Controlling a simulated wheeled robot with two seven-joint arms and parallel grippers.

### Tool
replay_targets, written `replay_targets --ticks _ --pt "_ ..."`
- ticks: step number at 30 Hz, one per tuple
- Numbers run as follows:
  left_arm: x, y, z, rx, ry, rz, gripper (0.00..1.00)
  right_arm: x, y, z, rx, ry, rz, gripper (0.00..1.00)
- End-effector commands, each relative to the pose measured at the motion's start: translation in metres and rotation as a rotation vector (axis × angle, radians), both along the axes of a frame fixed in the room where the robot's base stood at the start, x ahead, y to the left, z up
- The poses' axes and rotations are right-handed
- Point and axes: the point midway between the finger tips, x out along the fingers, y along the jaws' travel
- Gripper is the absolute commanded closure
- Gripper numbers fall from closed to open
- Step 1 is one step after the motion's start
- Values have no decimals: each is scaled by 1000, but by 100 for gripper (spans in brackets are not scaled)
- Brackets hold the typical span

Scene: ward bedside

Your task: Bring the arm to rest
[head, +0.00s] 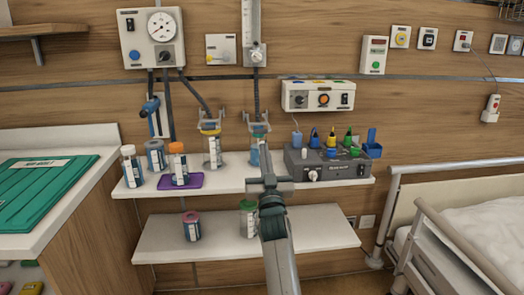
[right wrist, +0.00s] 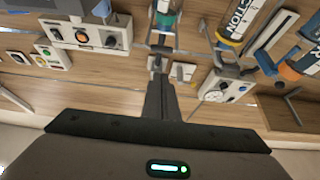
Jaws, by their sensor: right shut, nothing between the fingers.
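My right arm comes up from the bottom middle of the head view. Its right gripper (head: 264,156) is in front of the upper white shelf (head: 228,181), with its fingers pointing towards the wall. In the right wrist view the two fingers (right wrist: 158,84) are together with nothing between them. The forearm covers part of the lower shelf (head: 330,236) and stands close to a green-capped jar (head: 248,218). My left gripper is not in view.
Several vials and jars stand on the upper shelf's left, one orange-capped (head: 179,164) on a purple mat (head: 195,181). A grey device (head: 328,170) stands on its right. A counter with a green tray (head: 45,183) is left, and a railed bed (head: 470,240) right.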

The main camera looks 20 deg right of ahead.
Motion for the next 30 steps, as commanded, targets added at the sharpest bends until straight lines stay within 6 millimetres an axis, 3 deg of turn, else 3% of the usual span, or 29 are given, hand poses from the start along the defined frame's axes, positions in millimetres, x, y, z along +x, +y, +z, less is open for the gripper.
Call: replay_targets --ticks 23,26,30 --pt "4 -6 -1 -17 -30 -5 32 -1 -3 -13 1 9 0 100" --pt "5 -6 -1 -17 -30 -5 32 -5 -4 -27 6 40 -1 100" --pt "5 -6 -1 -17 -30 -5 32 -18 -5 -68 17 132 -5 100"
